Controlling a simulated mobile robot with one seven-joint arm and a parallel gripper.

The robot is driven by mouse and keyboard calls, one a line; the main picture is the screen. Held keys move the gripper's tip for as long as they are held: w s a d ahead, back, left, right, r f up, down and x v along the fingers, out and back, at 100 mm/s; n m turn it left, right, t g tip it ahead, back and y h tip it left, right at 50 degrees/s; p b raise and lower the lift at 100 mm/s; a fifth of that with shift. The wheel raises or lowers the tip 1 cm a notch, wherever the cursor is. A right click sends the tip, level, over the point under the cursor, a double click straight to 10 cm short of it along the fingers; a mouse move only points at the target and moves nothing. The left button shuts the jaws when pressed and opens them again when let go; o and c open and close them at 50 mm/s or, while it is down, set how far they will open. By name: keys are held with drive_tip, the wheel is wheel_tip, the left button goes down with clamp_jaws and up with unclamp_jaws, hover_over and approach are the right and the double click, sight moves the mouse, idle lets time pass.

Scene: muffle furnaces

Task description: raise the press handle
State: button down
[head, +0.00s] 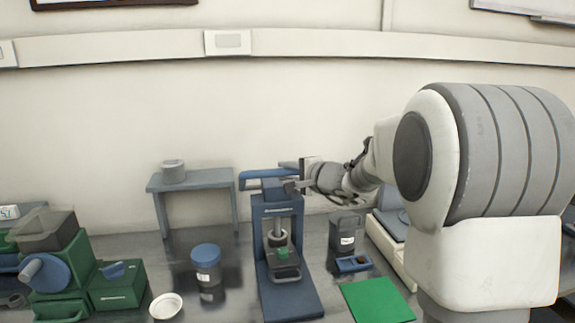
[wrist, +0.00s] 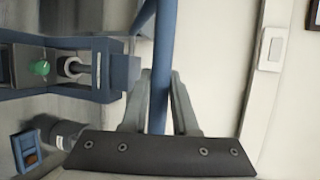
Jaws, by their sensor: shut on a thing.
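The blue press (head: 290,303) stands upright near the middle of the bench in the head view. Its blue handle (head: 264,174) is a bar at the top, reaching left and roughly level. In the wrist view the handle (wrist: 163,45) runs between the two grey fingers. My gripper (head: 300,184) comes from the right at the top of the press and is shut on the handle; it also shows in the wrist view (wrist: 159,92). A small green piece (head: 283,253) sits low inside the press frame. The gripped part of the handle is partly hidden in the head view.
A grey stand (head: 190,183) bearing a round pot is behind left. A blue-lidded jar (head: 206,262) and white dish (head: 166,306) stand left of the press. A dark jar (head: 344,232), small blue tray (head: 353,264) and green mat (head: 378,301) lie right. Green equipment fills the far left.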

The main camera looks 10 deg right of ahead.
drive_tip(key=w+r+g+p, duration=0.2)
drive_tip(key=w+r+p, duration=0.7)
drive_tip(key=w+p, duration=0.4)
drive_tip(key=shift+w+r+m, duration=0.3)
drive_tip(key=shift+w+r, duration=0.05)
drive_tip(key=shift+r, duration=0.1)
drive_tip(key=c, duration=0.7)
unclamp_jaws()
drive_tip(key=shift+w, duration=0.1)
drive_tip(key=b+v, duration=0.3)
drive_tip(key=v, duration=1.4)
drive_tip(key=shift+s+r, duration=0.15)
drive_tip(key=shift+s, duration=0.1)
